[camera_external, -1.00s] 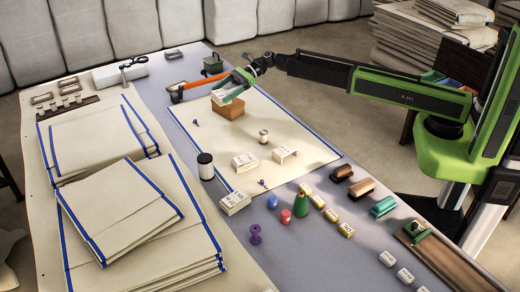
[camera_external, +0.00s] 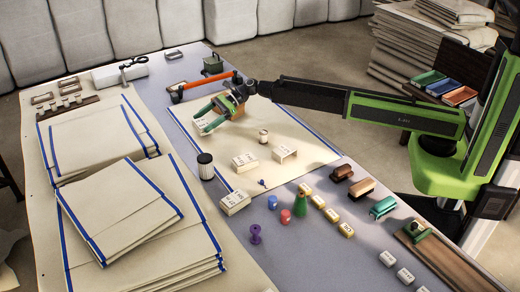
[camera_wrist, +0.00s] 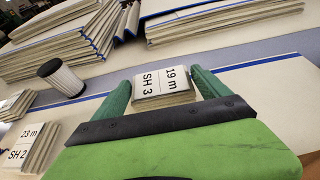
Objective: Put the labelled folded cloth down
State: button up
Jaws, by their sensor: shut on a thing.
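The labelled folded cloth, a small cream block whose label reads "19 m" and "SH 3", is between the two green fingers of my gripper (camera_wrist: 163,90) in the wrist view, where it shows clearly (camera_wrist: 163,86). In the external view my gripper (camera_external: 211,119) reaches down low over the far left part of the cream blue-edged sheet (camera_external: 310,142), with the folded cloth (camera_external: 205,123) at its fingertips. I cannot tell whether the cloth touches the sheet.
Other labelled folded cloths (camera_external: 244,162) lie nearer, one reading "SH 2" in the wrist view (camera_wrist: 28,148). Large cloth stacks (camera_external: 130,215) fill the left.

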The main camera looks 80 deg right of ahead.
jog(key=shift+f+b, duration=0.9)
jog(key=shift+f, duration=0.65)
jog(key=o, duration=1.3)
jog(key=shift+r, duration=0.1)
jog(key=shift+o, duration=0.2)
jog(key=shift+r+p, duration=0.3)
jog(key=shift+p, duration=0.1)
jog(key=p+v, duration=0.4)
jog(key=v, duration=0.8)
jog(key=shift+f, duration=0.1)
